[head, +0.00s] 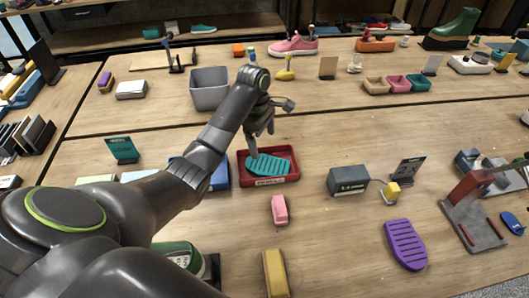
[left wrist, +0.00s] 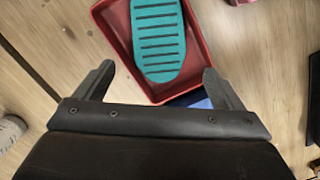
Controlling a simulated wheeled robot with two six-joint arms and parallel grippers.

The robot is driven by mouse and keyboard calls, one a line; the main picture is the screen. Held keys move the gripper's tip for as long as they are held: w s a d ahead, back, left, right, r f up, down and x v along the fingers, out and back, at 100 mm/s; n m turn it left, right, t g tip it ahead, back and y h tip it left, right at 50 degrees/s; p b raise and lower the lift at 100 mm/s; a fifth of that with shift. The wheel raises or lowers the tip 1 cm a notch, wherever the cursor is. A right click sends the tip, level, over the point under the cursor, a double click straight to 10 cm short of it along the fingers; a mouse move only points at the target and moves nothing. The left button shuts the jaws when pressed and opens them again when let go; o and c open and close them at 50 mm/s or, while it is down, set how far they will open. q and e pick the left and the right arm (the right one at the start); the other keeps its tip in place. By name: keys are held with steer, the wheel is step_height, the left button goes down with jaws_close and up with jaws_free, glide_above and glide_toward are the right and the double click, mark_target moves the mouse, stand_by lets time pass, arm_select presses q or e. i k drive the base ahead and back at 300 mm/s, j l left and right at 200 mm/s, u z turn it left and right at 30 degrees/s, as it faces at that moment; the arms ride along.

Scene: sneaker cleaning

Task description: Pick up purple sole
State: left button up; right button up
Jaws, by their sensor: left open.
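The purple sole (head: 406,244) lies flat on the table at the right front in the head view, with dark grooves across its top. My left gripper (head: 262,150) is over the red tray (head: 242,180), well to the left of and behind the purple sole. In the left wrist view my left gripper (left wrist: 155,85) is open with nothing between its fingers. A teal sole (head: 268,165) lies in the red tray, just ahead of the fingers; it also shows in the left wrist view (left wrist: 158,40). My right gripper is not in view.
A pink block (head: 279,210) and a yellow block (head: 275,273) lie left of the purple sole. A dark grey box (head: 348,181) and a small yellow item (head: 391,191) stand behind it. A grey and red stand (head: 472,222) is at its right. Bare table surrounds the sole.

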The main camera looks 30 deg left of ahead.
mark_target(407, 246)
steer(key=k+l, duration=0.45)
steer(key=k, duration=0.15)
steer(key=k+l, duration=0.45)
steer(key=k, duration=0.15)
steer(key=k+l, duration=0.45)
steer(key=k, duration=0.15)
